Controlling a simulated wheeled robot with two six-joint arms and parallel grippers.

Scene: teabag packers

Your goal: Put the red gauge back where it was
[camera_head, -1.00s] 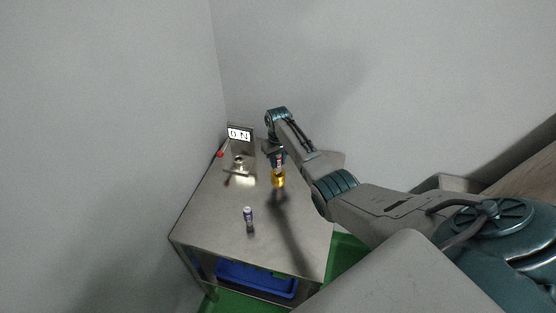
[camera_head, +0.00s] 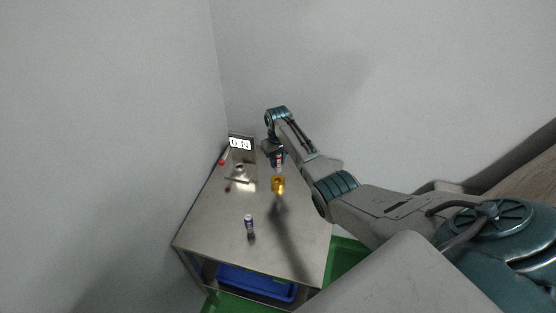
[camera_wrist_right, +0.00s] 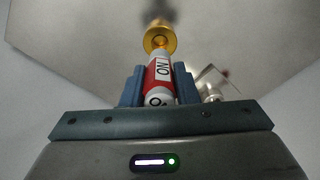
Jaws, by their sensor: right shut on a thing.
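The red gauge (camera_wrist_right: 160,78), a red and white cylinder marked "ON", is between the fingers of my right gripper (camera_wrist_right: 160,88). In the head view the gauge (camera_head: 279,161) hangs just above and behind a gold cup-like holder (camera_head: 278,185) on the table, with a small gap between them. The gold holder (camera_wrist_right: 160,38) also shows beyond the gauge's far end in the wrist view. My right gripper (camera_head: 276,155) is shut on the gauge. My left gripper is not in view.
A display reading "0 N" (camera_head: 240,143) stands at the back left of the metal table (camera_head: 215,225), with a shiny fixture (camera_head: 240,176) before it. A purple-blue cylinder (camera_head: 249,222) stands near the front. A blue bin (camera_head: 255,283) is below. Walls stand behind and left.

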